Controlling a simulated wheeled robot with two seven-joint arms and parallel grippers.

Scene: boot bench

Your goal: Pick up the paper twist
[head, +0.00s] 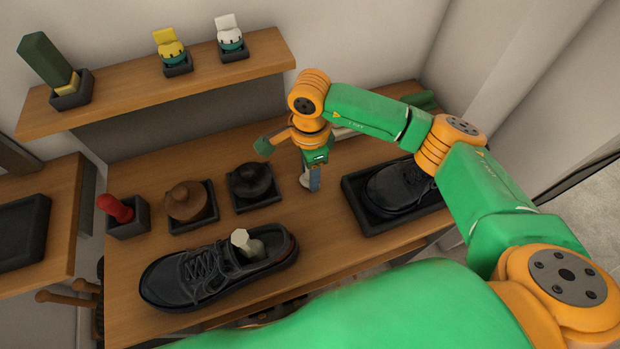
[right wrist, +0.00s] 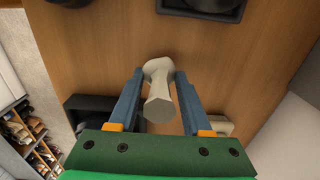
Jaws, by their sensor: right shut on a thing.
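My right gripper (head: 314,178) reaches down to the bench top (head: 330,228) between the black tin and the tray with the dark shoe. It is shut on a whitish paper twist (head: 305,181). In the right wrist view the twist (right wrist: 158,92) stands between the two blue fingers, its narrow middle between wider ends. Whether its lower end touches the bench is hard to tell. A similar pale twist (head: 251,246) sticks up from the opening of the grey laced shoe (head: 205,274) at the front left. My left gripper is not in view.
A brown round pot (head: 187,201), a black round tin (head: 250,182) and a red-handled item (head: 114,208) sit in dark holders left of the gripper. A black shoe (head: 399,187) lies in a dark tray at right.

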